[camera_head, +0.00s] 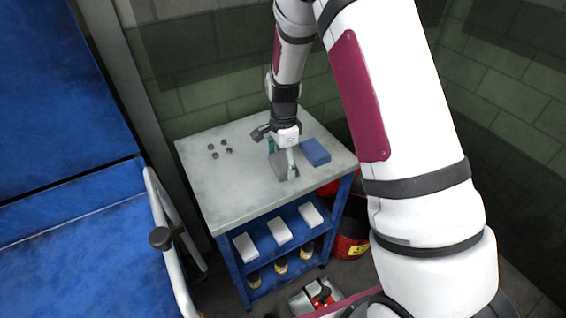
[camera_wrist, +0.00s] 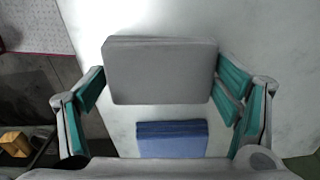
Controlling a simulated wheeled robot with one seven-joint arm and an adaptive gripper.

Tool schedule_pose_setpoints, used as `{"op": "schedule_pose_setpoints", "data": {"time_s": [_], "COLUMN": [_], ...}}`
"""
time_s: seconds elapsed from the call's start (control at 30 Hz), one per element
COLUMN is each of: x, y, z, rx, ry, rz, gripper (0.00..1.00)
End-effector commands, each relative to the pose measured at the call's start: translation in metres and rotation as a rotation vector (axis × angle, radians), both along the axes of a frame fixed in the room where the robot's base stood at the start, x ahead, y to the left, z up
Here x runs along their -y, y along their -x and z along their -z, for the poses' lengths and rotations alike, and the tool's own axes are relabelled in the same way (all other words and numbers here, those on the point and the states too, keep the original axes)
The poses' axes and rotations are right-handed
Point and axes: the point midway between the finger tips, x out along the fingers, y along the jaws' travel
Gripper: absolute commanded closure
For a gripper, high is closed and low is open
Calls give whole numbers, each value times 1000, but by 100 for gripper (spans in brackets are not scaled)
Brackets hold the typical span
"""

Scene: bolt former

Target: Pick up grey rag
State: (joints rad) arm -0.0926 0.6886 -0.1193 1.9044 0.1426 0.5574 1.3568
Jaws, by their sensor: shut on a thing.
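The grey rag (camera_wrist: 160,72) is a flat, folded block with rounded corners, between the two teal-padded fingers of my gripper (camera_wrist: 162,88) in the wrist view. The pads meet its left and right edges, and my gripper is shut on it. In the head view the rag (camera_head: 278,163) shows low under my gripper (camera_head: 281,156) at the table top, partly hidden by the fingers. I cannot tell whether it still touches the table.
A blue folded rag (camera_head: 315,152) lies right of my gripper on the grey table top (camera_head: 225,187); it also shows in the wrist view (camera_wrist: 172,140). Shelves below hold white boxes (camera_head: 279,230). A red bin (camera_head: 350,245) stands beside the table.

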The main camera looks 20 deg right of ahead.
Motion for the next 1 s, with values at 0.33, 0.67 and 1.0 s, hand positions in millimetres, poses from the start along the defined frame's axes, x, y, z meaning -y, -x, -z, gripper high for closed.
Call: {"op": "schedule_pose_setpoints", "data": {"time_s": [0.33, 0.67, 1.0], "x": [-19, -67, -93], "y": [25, 92, 127], "z": [-30, -38, -42], "rx": [-1, 1, 0], "ry": [-1, -1, 0], "rz": [-6, -6, -1], "gripper": [36, 36, 36]}}
